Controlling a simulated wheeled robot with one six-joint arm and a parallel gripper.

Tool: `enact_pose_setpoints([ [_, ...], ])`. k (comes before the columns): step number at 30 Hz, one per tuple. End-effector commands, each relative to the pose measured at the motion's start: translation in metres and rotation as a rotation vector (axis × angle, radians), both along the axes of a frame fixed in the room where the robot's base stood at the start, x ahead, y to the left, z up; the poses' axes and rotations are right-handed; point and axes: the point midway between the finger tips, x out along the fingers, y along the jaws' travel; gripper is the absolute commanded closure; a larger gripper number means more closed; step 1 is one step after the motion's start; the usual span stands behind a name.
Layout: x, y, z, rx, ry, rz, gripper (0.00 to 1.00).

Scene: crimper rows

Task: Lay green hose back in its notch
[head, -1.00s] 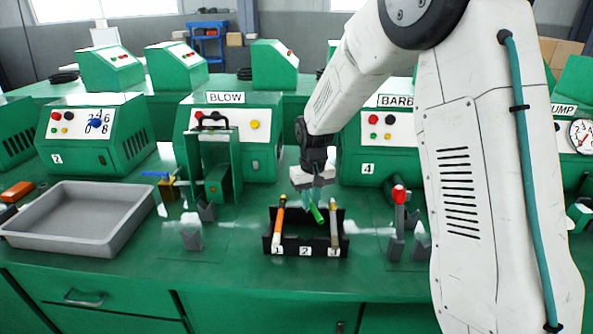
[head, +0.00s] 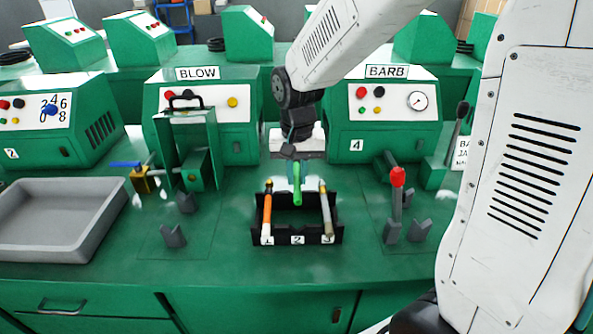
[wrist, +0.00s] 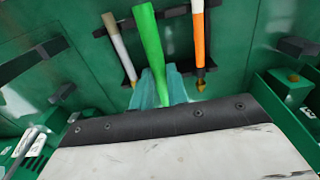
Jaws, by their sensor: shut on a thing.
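The green hose (head: 297,188) is held by my gripper (head: 296,172) over the back middle of the black rack (head: 270,240). Its near end points toward the front wall, roughly in line with the notch marked 2 (head: 297,240), and looks raised above it. The orange hose (head: 267,215) lies in notch 1 and the grey-beige hose (head: 328,215) in notch 3. In the wrist view, the green hose (wrist: 148,45) comes out from between my pale teal fingers, between the other two hoses. Its gripped end is partly hidden.
A grey tray (head: 60,235) stands at the left. The BLOW machine (head: 210,135) and a blue-handled valve (head: 145,178) are behind left, the BARB machine (head: 385,120) behind right. A red-knobbed lever (head: 397,178) and grey V-blocks (head: 173,237) flank the rack. Bench in front is clear.

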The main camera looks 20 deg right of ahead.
Motion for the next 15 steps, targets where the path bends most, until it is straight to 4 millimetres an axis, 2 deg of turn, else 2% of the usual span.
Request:
enact_pose_setpoints([
  [15, 0.0, 0.0, -0.06, 0.0, 0.004, 0.001, 1.0],
])
